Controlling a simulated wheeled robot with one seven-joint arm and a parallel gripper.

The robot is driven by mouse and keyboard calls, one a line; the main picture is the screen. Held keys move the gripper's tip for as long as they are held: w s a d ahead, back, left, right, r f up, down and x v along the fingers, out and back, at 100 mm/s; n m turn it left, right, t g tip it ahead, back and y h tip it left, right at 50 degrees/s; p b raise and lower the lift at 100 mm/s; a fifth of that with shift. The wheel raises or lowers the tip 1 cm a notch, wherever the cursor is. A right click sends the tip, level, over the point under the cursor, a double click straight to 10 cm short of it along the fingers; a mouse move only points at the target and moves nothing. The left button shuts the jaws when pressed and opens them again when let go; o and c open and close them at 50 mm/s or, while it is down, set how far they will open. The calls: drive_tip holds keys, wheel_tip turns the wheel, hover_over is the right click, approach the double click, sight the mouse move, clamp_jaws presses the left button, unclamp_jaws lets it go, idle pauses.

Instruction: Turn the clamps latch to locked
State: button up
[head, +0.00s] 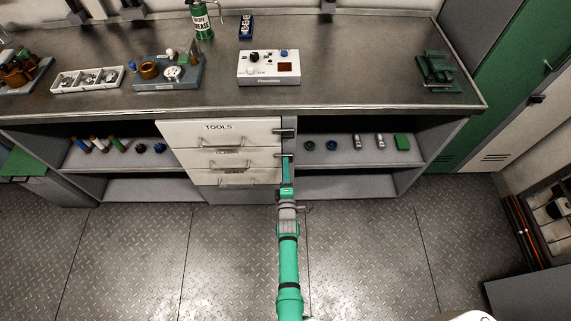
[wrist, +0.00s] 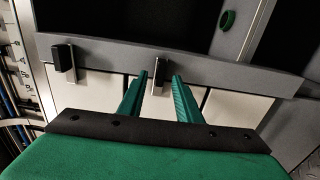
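The drawer block has a top drawer marked TOOLS (head: 218,127) and a middle drawer (head: 235,160) with a label too small to read, likely the clamps drawer. All drawers look shut. A dark latch (head: 286,133) sits at the top drawer's right edge and also shows in the wrist view (wrist: 64,58). The middle drawer's latch (wrist: 158,74) is black on a pale plate. My gripper (wrist: 159,80) is open, its two green fingers on either side of that latch; contact is unclear. In the head view my gripper (head: 287,160) partly covers this latch.
The worktop (head: 350,95) overhangs above, with a white control box (head: 268,68) on it. The right shelf (head: 345,152) holds several small parts beside the drawers. A lower drawer (head: 225,177) lies below. The floor in front is clear.

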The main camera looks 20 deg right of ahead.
drive_tip(key=v, duration=0.9)
drive_tip(key=shift+d+r, duration=0.1)
drive_tip(key=s+a+r+m+y, duration=0.1)
drive_tip(key=s+a+r+m, duration=0.1)
drive_tip(key=s+a, duration=0.35)
drive_tip(key=s+a+r+m+g+y, duration=0.1)
drive_tip(key=s+a+r+m, duration=0.15)
drive_tip(key=s, duration=0.65)
drive_tip(key=s+a+r+m+y, duration=0.1)
drive_tip(key=s+a+r+m, duration=0.15)
drive_tip(key=s, duration=0.55)
drive_tip(key=s+a+r+m+y, duration=0.1)
drive_tip(key=s+a+r+m, duration=0.1)
drive_tip(key=s+r+m, duration=0.2)
drive_tip(key=s+a+r+m+g+y, duration=0.1)
drive_tip(key=s+a+r+m, duration=0.2)
drive_tip(key=s+r, duration=0.5)
wheel_tip(320, 180, up, 4)
drive_tip(key=shift+s+r+m, duration=0.2)
drive_tip(key=shift+s+m, duration=0.2)
drive_tip(key=shift+m, duration=0.1)
